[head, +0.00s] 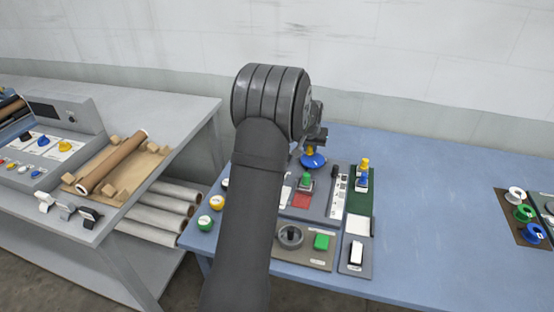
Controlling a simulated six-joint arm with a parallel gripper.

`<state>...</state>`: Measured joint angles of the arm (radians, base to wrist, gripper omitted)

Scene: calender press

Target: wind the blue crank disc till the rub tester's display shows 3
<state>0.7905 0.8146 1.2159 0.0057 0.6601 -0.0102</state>
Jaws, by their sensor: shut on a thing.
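I cannot make out any digit on the rub tester's display. My forearm covers part of the table left of the disc, so something there may be hidden.
A green strip (361,203) holds yellow and blue pieces. Spools (524,213) lie far right. A grey bench (195,110) stands left. The table's right middle is clear.

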